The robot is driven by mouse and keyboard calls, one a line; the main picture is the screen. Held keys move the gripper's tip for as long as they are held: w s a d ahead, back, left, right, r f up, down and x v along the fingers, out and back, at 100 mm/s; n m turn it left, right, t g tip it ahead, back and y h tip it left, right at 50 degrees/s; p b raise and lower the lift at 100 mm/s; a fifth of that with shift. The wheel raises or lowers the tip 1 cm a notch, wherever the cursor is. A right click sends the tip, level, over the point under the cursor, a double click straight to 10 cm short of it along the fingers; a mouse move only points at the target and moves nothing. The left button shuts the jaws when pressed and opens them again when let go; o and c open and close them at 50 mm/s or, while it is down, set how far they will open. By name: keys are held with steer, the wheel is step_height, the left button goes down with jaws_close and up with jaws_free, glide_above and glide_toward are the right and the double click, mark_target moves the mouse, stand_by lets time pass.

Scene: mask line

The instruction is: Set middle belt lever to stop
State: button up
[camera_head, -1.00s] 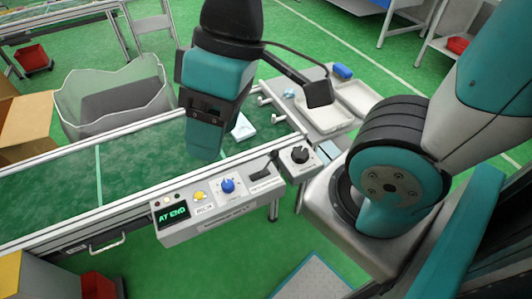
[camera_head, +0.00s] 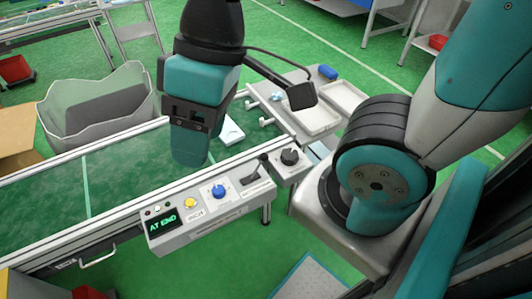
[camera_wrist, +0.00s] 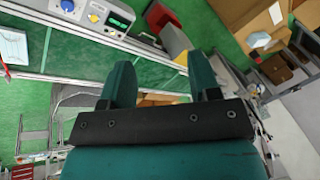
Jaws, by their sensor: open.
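A grey control panel (camera_head: 205,215) runs along the near edge of the green belt (camera_head: 110,185). It carries a display reading "AT END" (camera_head: 163,224), a yellow button (camera_head: 190,202), a blue knob (camera_head: 218,191) and a black lever (camera_head: 254,173) at its right end. The lever leans up and to the right; its label is too small to read. My gripper (camera_head: 190,150) is open and empty, above the belt behind the panel and left of the lever. In the wrist view my gripper's fingers (camera_wrist: 162,80) stand apart, and the blue knob (camera_wrist: 93,17) shows at the top.
A box with a black knob (camera_head: 290,157) adjoins the panel on the right. A white packet (camera_head: 231,130) lies on the belt behind my gripper. A grey bin (camera_head: 105,112) stands beyond the belt, and white trays (camera_head: 318,118) stand behind at the right.

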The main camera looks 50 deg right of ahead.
steer(key=m+b, duration=0.8)
steer(key=m, duration=1.7)
glide_above(264, 156)
steer(key=w+d, duration=0.1)
steer(key=d, duration=0.6)
step_height(264, 156, down, 24)
steer(key=r, duration=0.1)
steer(key=shift+g, duration=0.3)
steer(key=b+x, duration=0.1)
steer(key=x, duration=1.6)
steer(key=shift+w+a, duration=0.15)
steer(key=shift+a, duration=0.1)
jaws_close()
